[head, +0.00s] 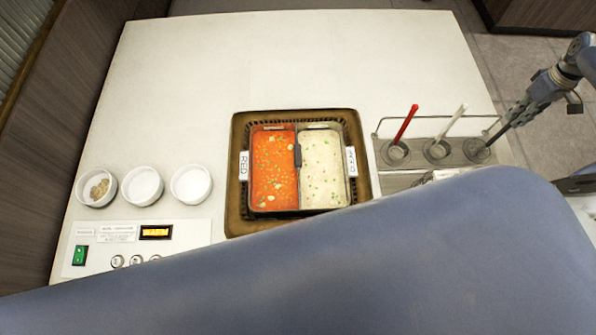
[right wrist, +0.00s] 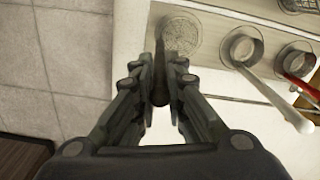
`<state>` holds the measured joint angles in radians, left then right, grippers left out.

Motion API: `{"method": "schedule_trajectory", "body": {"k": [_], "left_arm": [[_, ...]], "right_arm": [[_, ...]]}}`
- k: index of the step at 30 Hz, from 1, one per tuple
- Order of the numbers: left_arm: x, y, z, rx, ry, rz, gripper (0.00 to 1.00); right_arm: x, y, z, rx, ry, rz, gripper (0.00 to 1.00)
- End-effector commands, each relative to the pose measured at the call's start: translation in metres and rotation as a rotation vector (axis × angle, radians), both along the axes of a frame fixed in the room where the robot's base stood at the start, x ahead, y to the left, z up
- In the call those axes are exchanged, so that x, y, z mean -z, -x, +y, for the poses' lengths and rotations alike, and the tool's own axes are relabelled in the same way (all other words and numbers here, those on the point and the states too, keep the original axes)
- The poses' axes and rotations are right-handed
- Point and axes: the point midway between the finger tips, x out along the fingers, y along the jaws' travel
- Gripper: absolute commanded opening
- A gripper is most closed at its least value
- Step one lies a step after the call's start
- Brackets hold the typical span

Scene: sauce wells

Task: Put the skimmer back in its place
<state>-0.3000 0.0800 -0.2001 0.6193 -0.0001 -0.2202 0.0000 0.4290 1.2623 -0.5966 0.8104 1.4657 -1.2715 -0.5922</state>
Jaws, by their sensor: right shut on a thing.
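My right gripper (head: 517,116) is at the upper right in the head view. It is shut on the dark handle of the skimmer, which also shows between the fingers in the right wrist view (right wrist: 160,82). The handle slants down to the rightmost well (head: 477,151) of the holder. In the right wrist view the skimmer's round, grey, perforated head (right wrist: 181,34) shows beyond the fingertips, at that well. I cannot tell whether it rests on the bottom or hangs just above. My left gripper is not in view.
A red-handled utensil (head: 405,124) and a white-handled one (head: 453,121) stand in the other two wells. A thin rail (head: 440,117) runs behind them. A divided pan of red and white sauce (head: 252,168) sits mid-table. Three white bowls (head: 190,184) stand at left. The back table is clear.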

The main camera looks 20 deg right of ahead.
Motion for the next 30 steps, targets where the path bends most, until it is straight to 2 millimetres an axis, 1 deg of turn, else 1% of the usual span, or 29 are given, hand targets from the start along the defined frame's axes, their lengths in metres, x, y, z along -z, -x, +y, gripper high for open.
{"method": "schedule_trajectory", "body": {"k": [25,26,27,28,29,30], "left_arm": [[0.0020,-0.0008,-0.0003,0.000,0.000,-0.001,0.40],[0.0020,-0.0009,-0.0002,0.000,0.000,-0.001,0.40],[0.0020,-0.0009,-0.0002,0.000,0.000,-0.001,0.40],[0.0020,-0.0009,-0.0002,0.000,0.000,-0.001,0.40],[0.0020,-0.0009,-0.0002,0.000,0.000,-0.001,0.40],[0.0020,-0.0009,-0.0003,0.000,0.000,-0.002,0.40]], "right_arm": [[0.0074,0.0001,0.0003,0.000,0.000,0.000,0.00],[0.0075,0.0001,0.0003,0.000,0.000,0.001,0.16],[0.0075,0.0001,0.0004,0.000,-0.001,0.001,0.25],[0.0075,0.0001,0.0004,0.000,-0.001,0.001,0.32],[0.0075,0.0001,0.0004,0.000,-0.001,0.001,0.35],[0.0075,0.0001,0.0004,0.000,-0.001,0.001,0.35]]}}
